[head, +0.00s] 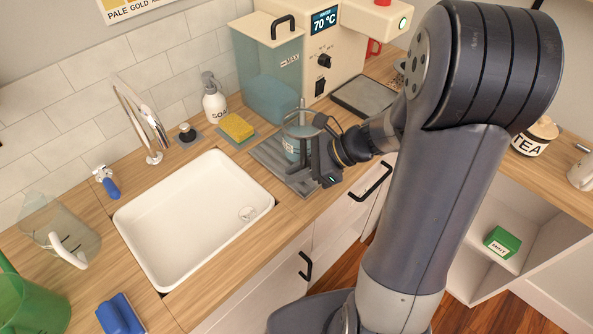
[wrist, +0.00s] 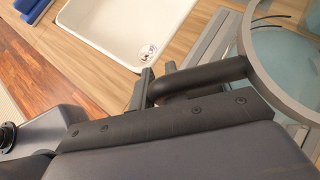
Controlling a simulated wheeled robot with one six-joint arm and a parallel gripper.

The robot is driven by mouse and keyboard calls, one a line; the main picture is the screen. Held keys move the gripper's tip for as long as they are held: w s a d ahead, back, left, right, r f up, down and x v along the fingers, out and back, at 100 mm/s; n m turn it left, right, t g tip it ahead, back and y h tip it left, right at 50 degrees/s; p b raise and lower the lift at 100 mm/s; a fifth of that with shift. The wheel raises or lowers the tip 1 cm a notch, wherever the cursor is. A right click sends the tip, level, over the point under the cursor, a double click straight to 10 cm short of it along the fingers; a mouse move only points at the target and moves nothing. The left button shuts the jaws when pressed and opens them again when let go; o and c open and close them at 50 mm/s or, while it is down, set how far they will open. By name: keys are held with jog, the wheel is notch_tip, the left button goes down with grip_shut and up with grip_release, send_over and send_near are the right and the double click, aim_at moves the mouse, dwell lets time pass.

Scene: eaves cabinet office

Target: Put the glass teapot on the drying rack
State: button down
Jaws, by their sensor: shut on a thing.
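The glass teapot (head: 294,147), clear bluish glass with a dark handle, stands about upright at the grey drying rack (head: 262,154), right of the sink. In the wrist view the glass teapot's round grey rim (wrist: 246,42) and black handle (wrist: 210,78) show. My gripper (head: 322,163) is at the teapot's right side, shut on its handle; in the wrist view the fingers of my gripper (wrist: 152,88) meet the handle's end. Slats of the drying rack (wrist: 207,52) show beside the teapot. The teapot's base is partly hidden, so I cannot tell whether it touches the rack.
The white sink (head: 190,215) is left of the rack. A yellow sponge (head: 237,127), soap bottle (head: 214,100) and water dispenser (head: 330,45) with a blue tank stand behind. A measuring jug (head: 60,232) is at far left. The cabinet front lies below my gripper.

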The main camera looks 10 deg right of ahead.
jog(key=shift+f, duration=0.1)
jog(key=c, duration=1.4)
grip_release()
jog(key=shift+d+r, duration=0.2)
jog(key=shift+r, duration=0.15)
jog(key=v, duration=1.1)
jog(key=shift+r, duration=0.15)
jog(key=shift+s+d, duration=0.1)
jog(key=shift+d, duration=0.05)
